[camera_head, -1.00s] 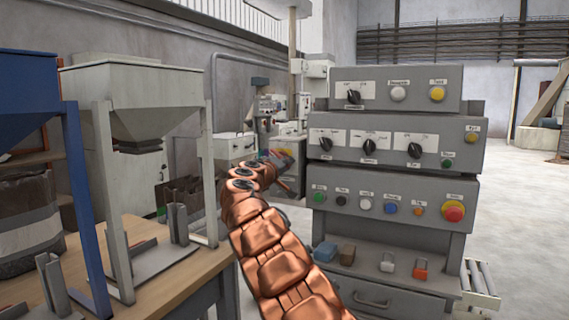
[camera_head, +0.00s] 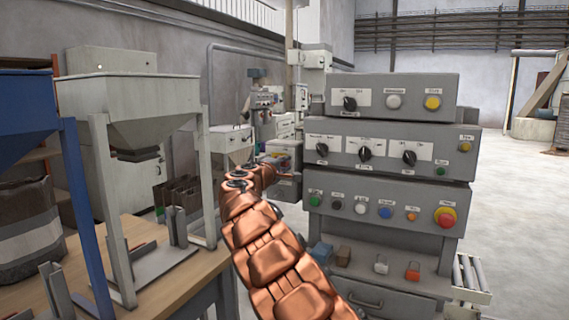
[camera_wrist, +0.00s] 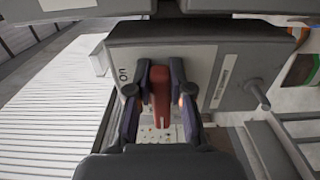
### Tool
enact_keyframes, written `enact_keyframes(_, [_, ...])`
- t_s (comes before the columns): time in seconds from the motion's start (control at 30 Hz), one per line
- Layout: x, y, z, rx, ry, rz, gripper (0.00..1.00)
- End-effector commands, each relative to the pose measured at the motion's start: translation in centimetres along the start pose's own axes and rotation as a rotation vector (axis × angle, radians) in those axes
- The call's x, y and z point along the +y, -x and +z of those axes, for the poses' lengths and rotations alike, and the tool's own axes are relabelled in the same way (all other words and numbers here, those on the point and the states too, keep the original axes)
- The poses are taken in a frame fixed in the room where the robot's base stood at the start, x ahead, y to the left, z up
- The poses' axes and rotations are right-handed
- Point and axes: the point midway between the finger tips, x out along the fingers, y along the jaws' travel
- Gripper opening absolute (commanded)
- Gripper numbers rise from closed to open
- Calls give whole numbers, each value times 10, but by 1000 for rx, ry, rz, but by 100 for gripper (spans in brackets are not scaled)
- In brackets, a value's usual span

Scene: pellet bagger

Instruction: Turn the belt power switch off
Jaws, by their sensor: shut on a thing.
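In the wrist view, a red switch lever (camera_wrist: 160,96) stands out from the face of a grey box (camera_wrist: 195,50). A white label beside it reads "On". My gripper (camera_wrist: 160,100) has its two dark fingers on either side of the lever and is shut on it. The lever points down in this picture, toward the palm. In the head view my copper arm reaches forward to the left side of the control console, and the fingers and lever cannot be made out clearly there.
The grey control console (camera_head: 395,260) with several knobs and buttons stands right of my arm. A red emergency button (camera_head: 445,217) is on its lower panel. A wooden table (camera_head: 150,235) with a grey hopper (camera_head: 125,100) stands at left. Open floor lies at far right.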

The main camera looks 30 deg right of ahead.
Motion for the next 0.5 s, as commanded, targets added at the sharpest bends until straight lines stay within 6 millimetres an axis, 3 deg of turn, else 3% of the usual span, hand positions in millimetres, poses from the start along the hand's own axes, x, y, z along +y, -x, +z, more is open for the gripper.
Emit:
enact_keyframes(0.43, [5, 3, -5, 11, 9, 8, 0])
enact_keyframes(0.47, [5, 3, -5, 11, 9, 8, 23])
enact_keyframes(0.5, [4, 3, -5, 11, 9, 7, 27])
